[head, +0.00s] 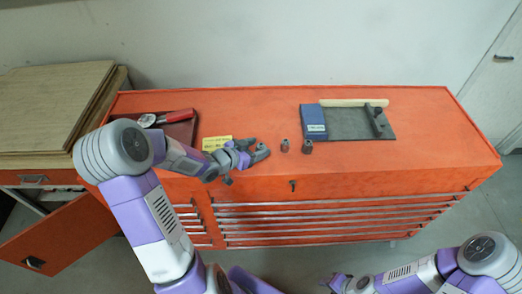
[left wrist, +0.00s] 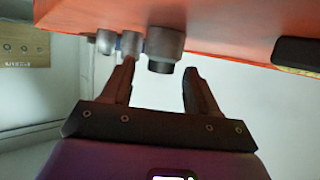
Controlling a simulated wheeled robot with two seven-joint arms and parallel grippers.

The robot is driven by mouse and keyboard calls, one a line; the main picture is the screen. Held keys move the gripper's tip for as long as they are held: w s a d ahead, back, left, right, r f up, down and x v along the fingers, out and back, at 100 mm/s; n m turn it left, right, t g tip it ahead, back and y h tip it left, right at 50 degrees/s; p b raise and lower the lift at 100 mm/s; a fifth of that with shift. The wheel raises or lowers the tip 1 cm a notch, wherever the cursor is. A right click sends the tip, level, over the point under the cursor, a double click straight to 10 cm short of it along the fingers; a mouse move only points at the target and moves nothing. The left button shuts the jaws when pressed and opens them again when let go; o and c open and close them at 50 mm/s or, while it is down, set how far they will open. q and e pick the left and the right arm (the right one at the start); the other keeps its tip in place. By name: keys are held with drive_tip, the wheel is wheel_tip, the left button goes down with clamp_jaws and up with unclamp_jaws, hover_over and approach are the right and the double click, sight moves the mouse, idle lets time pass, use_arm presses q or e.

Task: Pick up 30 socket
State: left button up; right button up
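Three small grey metal sockets stand in a row on the orange cabinet top: one by my left gripper's fingertips (head: 262,149), a middle socket (head: 285,146) and a right socket (head: 307,147). No size marks are readable, so I cannot tell which is the 30. My left gripper (head: 256,152) is low over the top at the row's left end. In the left wrist view the left gripper (left wrist: 160,88) is open, and the nearest, largest-looking socket (left wrist: 165,45) shows ahead between the fingers. My right gripper (head: 338,284) is at the bottom edge, away from the cabinet, its opening unclear.
The orange cabinet (head: 420,160) has a blue box (head: 313,120) and a dark plate (head: 348,124) behind the sockets. A yellow label (head: 216,142) and a tray (head: 182,132) with red-handled pliers (head: 175,116) lie left. The cabinet's right part is clear.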

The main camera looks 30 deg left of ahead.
use_arm(q)
drive_tip(key=c, duration=0.9)
